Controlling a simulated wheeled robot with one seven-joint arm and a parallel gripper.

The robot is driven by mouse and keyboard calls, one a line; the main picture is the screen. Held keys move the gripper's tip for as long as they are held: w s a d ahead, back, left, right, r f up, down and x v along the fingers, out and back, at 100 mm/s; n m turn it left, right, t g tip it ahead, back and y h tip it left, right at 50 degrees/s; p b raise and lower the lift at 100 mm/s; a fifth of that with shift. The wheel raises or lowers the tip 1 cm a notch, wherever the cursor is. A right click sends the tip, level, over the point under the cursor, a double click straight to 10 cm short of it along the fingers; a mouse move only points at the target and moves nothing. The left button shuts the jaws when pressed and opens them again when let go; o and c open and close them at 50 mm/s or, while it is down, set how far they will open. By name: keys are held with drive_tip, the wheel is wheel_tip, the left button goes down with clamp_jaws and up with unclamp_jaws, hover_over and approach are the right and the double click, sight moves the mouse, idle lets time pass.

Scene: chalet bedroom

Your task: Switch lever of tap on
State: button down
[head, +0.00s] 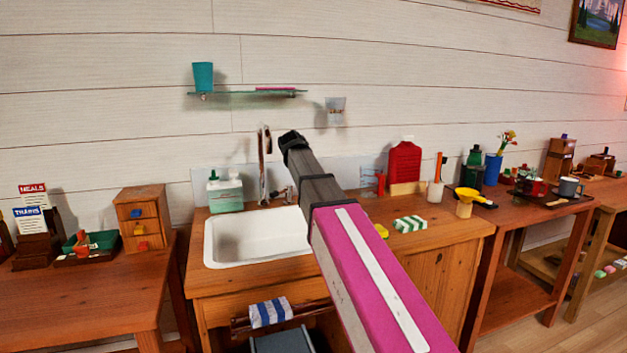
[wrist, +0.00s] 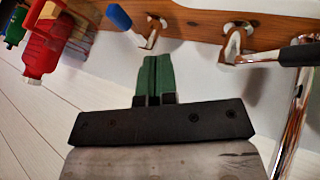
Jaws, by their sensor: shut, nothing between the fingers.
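The chrome tap (head: 265,165) rises behind the white sink (head: 225,252) in the head view. In the wrist view its curved chrome pipe (wrist: 296,105) runs down the right edge. Two metal fittings with handles, one blue (wrist: 118,17) and one black (wrist: 298,53), show along the top; they look like tap levers. My gripper (wrist: 154,62) has its green fingers together with nothing between them. The fingertips are just below the wooden strip, between the two handles, apparently touching neither. In the head view my arm reaches to the right of the tap and hides the fingers.
A red bottle (head: 404,165) stands right of the sink and shows in the wrist view (wrist: 43,48). A soap dispenser (head: 224,192) stands left of the tap. A glass shelf (head: 248,94) with a teal cup (head: 203,76) hangs above. A green-white sponge (head: 410,224) lies on the counter.

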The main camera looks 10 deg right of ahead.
drive_tip(key=x, duration=0.3)
drive_tip(key=d+x, duration=0.1)
drive_tip(key=x, duration=0.2)
drive_tip(key=r+x, duration=0.1)
drive_tip(key=x, duration=0.2)
drive_tip(key=shift+d+f, duration=0.15)
drive_tip(key=shift+d, duration=0.3)
drive_tip(key=shift+w+d, duration=0.25)
drive_tip(key=shift+d, duration=0.6)
drive_tip(key=shift+d+n+t+y, duration=0.6)
drive_tip(key=shift+d+n+y, duration=0.4)
drive_tip(key=shift+d+n, duration=0.65)
drive_tip(key=d+n+y, duration=0.1)
drive_tip(key=n, duration=0.1)
drive_tip(key=w+d+n+y, duration=0.1)
drive_tip(key=n, duration=0.1)
drive_tip(key=shift+d+t, duration=0.25)
drive_tip(key=shift+t, duration=0.05)
drive_tip(key=shift+w+d+y, duration=0.3)
drive_tip(key=shift+w+d, duration=0.35)
drive_tip(key=shift+d, duration=0.25)
drive_tip(key=shift+w+d, duration=0.15)
